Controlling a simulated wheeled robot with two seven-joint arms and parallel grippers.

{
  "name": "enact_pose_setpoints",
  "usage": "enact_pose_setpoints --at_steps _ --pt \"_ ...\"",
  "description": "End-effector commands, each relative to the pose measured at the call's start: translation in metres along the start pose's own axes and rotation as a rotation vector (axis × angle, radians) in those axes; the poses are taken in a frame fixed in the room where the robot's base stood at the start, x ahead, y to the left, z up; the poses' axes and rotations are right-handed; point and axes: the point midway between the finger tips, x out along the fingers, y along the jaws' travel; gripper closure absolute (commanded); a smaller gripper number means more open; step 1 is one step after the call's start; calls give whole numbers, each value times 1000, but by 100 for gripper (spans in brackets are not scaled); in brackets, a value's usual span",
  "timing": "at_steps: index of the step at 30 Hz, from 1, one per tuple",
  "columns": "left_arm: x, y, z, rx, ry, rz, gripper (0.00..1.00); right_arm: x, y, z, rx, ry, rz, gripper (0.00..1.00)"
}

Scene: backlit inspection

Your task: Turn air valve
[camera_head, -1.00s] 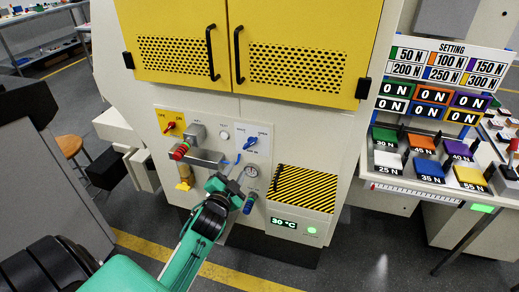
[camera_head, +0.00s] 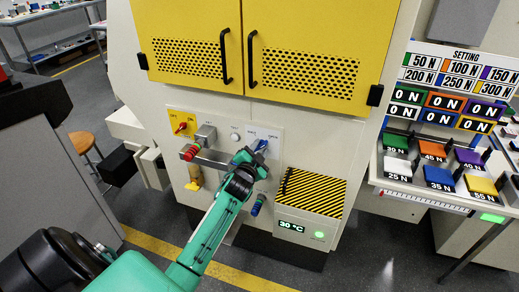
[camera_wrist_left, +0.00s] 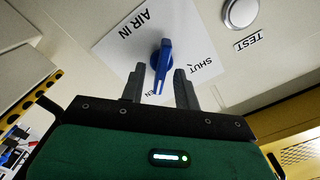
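The air valve is a blue lever handle on a white plate marked AIR IN, on the machine's front panel. In the head view the handle (camera_head: 261,145) is partly hidden by my left gripper (camera_head: 256,156). In the left wrist view the blue handle (camera_wrist_left: 161,65) stands between the two dark fingers of my left gripper (camera_wrist_left: 159,82), with a gap on each side. The gripper is open and the fingertips reach close to the plate. The word SHUT shows beside the handle; another label is partly hidden by a finger. My right gripper is in neither view.
Left of the valve are a red switch on a yellow plate (camera_head: 182,124) and a bar with a red end (camera_head: 190,153). A round TEST button (camera_wrist_left: 240,13) is near the valve. A striped box (camera_head: 311,191) juts out to the right. Coloured blocks lie on a side table.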

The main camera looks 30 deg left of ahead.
Motion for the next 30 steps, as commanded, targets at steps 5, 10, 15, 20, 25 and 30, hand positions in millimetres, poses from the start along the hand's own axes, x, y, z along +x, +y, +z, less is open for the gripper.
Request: enact_pose_setpoints --at_steps 5,10,15,20,25,30 --pt "2 0 0 1 0 0 68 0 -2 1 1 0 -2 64" --pt "1 0 0 1 0 0 78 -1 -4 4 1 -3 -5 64" --pt "1 0 0 0 0 0 100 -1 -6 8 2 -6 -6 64" --pt "1 0 0 -2 0 1 100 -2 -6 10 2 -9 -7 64" --pt "1 0 0 -33 -1 1 100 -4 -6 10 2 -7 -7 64" --pt "1 -1 -1 -114 -1 0 100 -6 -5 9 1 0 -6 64"
